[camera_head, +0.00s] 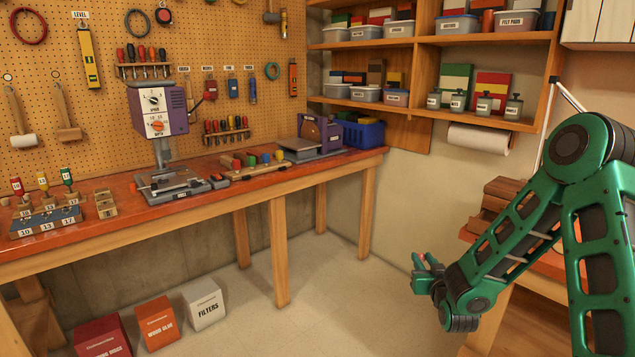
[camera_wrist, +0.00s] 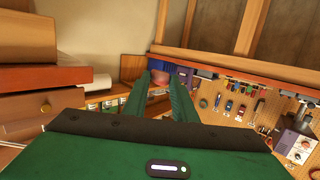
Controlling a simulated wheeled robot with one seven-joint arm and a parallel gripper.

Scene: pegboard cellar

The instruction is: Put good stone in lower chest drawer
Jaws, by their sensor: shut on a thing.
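My gripper (camera_head: 424,265) hangs in front of the right-hand table in the head view. Its fingers (camera_wrist: 160,92) are shut on a small pinkish stone (camera_wrist: 158,77), seen between the fingertips in the wrist view. In the head view the stone is only a tiny reddish spot. The wooden chest (camera_head: 503,187) stands on the right-hand table, partly behind my arm. Its lower part juts out to the left, but I cannot tell clearly how far each drawer is open. In the tilted wrist view a chest front with a round knob (camera_wrist: 45,107) shows at left. My gripper is apart from the chest.
The right-hand table (camera_head: 468,236) has an orange top. A long workbench (camera_head: 230,188) with a drill press (camera_head: 160,110) and other tools runs along the pegboard. Boxes (camera_head: 204,303) stand on the floor at left. The floor between bench and table is clear.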

